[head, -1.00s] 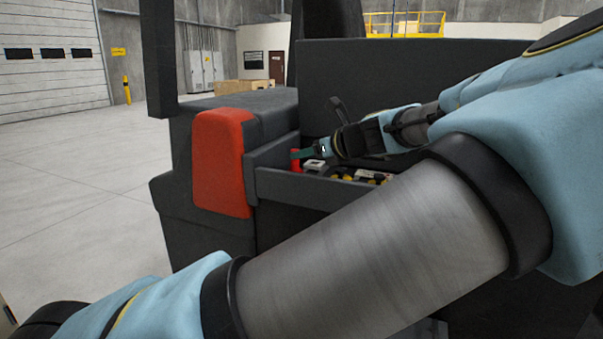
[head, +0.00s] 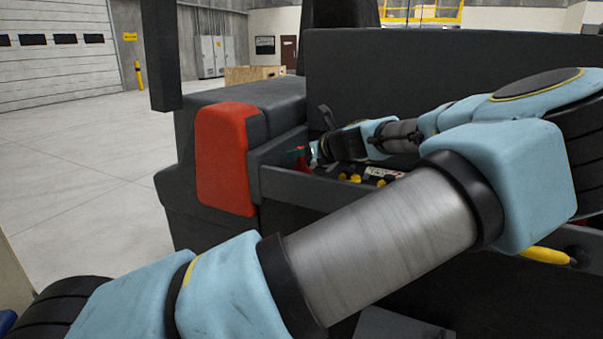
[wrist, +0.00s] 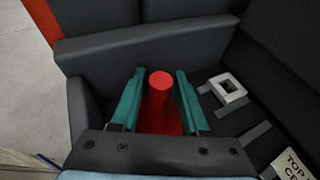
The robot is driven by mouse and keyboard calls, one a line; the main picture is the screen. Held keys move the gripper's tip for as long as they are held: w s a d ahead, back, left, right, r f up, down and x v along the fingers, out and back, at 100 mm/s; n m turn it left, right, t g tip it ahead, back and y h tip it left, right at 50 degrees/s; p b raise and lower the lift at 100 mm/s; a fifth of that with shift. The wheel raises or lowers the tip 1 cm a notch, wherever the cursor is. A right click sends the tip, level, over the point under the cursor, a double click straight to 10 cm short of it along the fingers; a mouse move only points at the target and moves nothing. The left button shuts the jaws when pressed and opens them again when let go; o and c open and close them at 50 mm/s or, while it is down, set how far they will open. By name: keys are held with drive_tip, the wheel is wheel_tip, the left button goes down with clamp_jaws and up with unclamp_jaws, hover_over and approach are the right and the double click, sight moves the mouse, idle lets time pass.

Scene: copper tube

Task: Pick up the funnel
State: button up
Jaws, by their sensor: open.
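The red funnel (wrist: 161,84) stands in the corner of a dark compartment, with its narrow round spout pointing up. In the wrist view my gripper (wrist: 160,80) is open, with one teal finger on each side of the spout. Small gaps show between the fingers and the spout. The wide lower part of the funnel is partly hidden by my gripper body. In the head view the funnel (head: 302,163) is a small red patch by my gripper (head: 310,152), mostly hidden.
The dark tray wall (wrist: 160,45) runs close beyond and left of the fingers. A white square block (wrist: 228,89) and a printed label (wrist: 292,163) lie to the right. Yellow items (head: 349,177) sit farther along the tray. An orange-red panel (head: 225,160) is outside it.

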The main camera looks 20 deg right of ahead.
drive_tip(key=shift+x, duration=1.25)
clamp_jaws()
idle(0.4)
